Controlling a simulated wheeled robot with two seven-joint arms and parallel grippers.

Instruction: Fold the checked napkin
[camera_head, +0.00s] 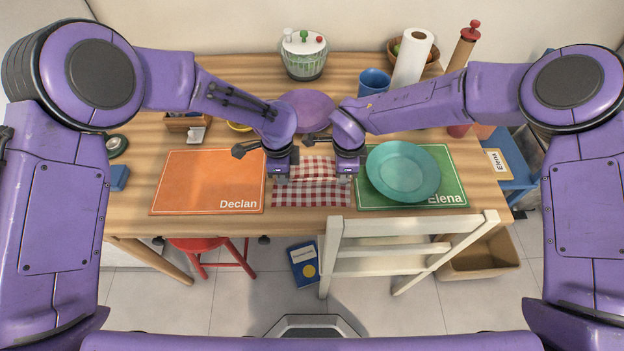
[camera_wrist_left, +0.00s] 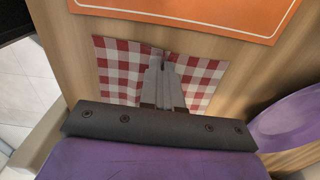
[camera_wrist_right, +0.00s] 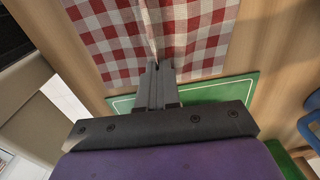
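The red-and-white checked napkin (camera_head: 312,195) lies on the table between the orange mat and the green mat. A raised crease runs across it between my two grippers, and its near part lies flat. My left gripper (camera_head: 281,180) is at the napkin's left edge, its fingers shut on the cloth; the cloth shows on both sides of them in the left wrist view (camera_wrist_left: 122,75). My right gripper (camera_head: 345,180) is shut on the right edge, where the right wrist view shows the napkin (camera_wrist_right: 105,30) puckered at the fingertips. My arms hide some of the far side.
The orange Declan mat (camera_head: 205,180) is left. The green Elena mat (camera_head: 452,170) with a teal plate (camera_head: 403,171) is right, close to my right gripper. A purple plate (camera_head: 308,108) and blue mug (camera_head: 373,82) stand behind. A white chair (camera_head: 400,245) stands at the front edge.

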